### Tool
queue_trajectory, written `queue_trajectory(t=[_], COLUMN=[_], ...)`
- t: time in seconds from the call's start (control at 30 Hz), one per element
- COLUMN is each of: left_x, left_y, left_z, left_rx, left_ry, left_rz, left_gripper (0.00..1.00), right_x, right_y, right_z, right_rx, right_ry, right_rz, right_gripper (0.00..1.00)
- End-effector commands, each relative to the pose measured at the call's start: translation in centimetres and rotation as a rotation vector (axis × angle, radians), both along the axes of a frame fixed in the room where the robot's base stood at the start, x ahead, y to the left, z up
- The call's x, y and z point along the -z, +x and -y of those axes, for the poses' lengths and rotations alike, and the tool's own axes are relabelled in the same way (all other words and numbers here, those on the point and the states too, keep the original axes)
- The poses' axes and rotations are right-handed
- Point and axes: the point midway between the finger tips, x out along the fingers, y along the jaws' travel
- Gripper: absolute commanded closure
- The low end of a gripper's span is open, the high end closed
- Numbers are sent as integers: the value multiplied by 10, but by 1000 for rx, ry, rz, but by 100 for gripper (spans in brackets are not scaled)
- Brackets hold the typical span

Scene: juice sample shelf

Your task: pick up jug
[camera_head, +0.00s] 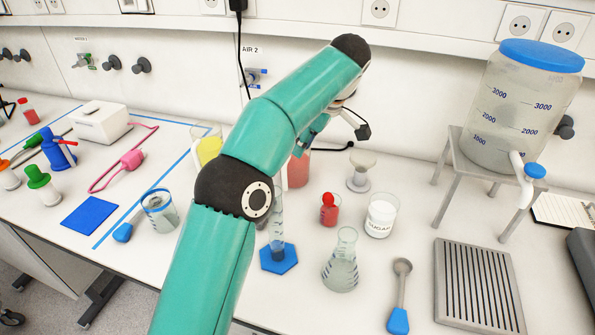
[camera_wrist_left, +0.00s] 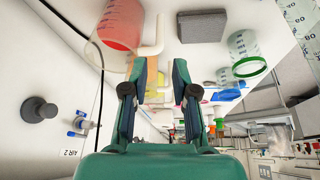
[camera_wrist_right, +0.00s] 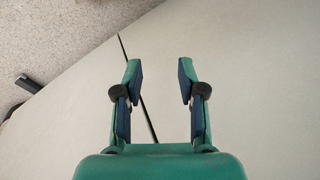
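A clear vessel with red liquid, which looks like the jug, stands on the bench behind my left arm in the head view (camera_head: 298,170). The arm hides part of it. In the left wrist view the same jug (camera_wrist_left: 120,25) is at the top left, with a pale bar, perhaps its handle, beside it. My left gripper (camera_wrist_left: 160,70) is open and empty, with the jug beyond its fingertips and apart from them. In the head view my left gripper (camera_head: 306,140) is partly hidden at the jug's top. My right gripper (camera_wrist_right: 159,70) is open and empty over bare surface.
A yellow-filled vessel (camera_head: 209,148) stands left of my arm. A blue-based cylinder (camera_head: 279,258), flask (camera_head: 340,270), red bottle (camera_head: 329,212) and sugar beaker (camera_head: 380,217) stand in front and right. A large blue-lidded tank (camera_head: 520,105) is at the right.

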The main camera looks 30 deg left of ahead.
Motion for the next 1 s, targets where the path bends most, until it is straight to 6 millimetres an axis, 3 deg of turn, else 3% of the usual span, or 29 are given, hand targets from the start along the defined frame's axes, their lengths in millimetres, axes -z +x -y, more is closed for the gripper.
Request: queue_trajectory(t=[0.03, 0.3, 0.67, 1.0], left_x=[14, 64, 89, 130], left_y=[0, 4, 5, 7], left_z=[-4, -22, -33, -50], left_rx=[0, 6, 6, 7], left_ry=[0, -1, -1, -1], left_rz=[-4, -4, -2, -2], left_gripper=[72, 72, 72, 72], right_x=[8, 21, 23, 25], right_y=[0, 0, 0, 0], right_z=[0, 0, 0, 0], right_rx=[0, 0, 0, 0], right_ry=[0, 0, 0, 0], right_rz=[0, 0, 0, 0], right_gripper=[60, 60, 60, 60])
